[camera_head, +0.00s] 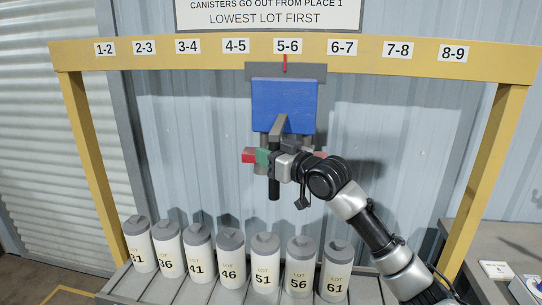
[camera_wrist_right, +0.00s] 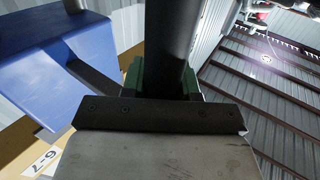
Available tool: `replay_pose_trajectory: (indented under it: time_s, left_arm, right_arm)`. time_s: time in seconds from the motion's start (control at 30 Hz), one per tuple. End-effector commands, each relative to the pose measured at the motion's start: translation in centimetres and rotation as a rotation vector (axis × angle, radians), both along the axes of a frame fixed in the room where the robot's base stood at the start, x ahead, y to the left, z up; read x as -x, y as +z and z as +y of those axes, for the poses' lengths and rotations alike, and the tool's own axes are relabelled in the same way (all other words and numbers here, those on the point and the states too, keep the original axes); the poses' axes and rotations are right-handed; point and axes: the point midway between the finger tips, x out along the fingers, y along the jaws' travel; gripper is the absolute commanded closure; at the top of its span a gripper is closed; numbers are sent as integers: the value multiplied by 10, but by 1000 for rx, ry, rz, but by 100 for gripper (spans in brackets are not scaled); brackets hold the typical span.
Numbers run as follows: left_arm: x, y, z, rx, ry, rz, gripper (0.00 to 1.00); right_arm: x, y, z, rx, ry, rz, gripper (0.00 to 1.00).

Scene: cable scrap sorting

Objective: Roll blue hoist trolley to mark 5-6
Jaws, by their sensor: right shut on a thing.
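The blue hoist trolley (camera_head: 284,98) hangs under the yellow beam (camera_head: 200,59), with its red pointer (camera_head: 285,63) just below the 5-6 mark (camera_head: 287,46). My right gripper (camera_head: 270,158), with green finger pads, is shut on the trolley's dark upright handle (camera_head: 274,187). In the right wrist view the handle (camera_wrist_right: 172,45) rises between the green pads, and the blue trolley body (camera_wrist_right: 65,65) is at left. My left gripper is not in view.
Several white canisters with grey lids and lot numbers stand in a row on a grey slatted bench (camera_head: 195,290) below. Yellow posts (camera_head: 487,180) hold the beam at both ends. A small table (camera_head: 500,245) with a white card is at right. A sign (camera_head: 267,14) hangs above.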

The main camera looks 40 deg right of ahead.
Motion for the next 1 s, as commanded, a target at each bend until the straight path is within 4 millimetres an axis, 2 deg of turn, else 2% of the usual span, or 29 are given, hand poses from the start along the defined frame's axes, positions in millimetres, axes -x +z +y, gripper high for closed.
replay_pose_trajectory:
  time_s: [0.03,0.17,0.2,0.53,0.67,1.0]
  left_arm:
    - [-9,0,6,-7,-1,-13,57]
    - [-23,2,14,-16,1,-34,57]
    - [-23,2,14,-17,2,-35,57]
    - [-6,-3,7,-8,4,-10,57]
    - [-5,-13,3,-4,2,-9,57]
    - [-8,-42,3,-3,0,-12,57]
  right_arm:
    - [0,-1,0,3,0,5,67]
    - [0,-1,0,4,-1,5,47]
    - [0,-1,0,4,-1,5,45]
    - [4,-2,-1,3,-1,3,45]
    - [21,-5,-3,6,-2,3,45]
    - [80,-5,-10,3,-1,4,45]
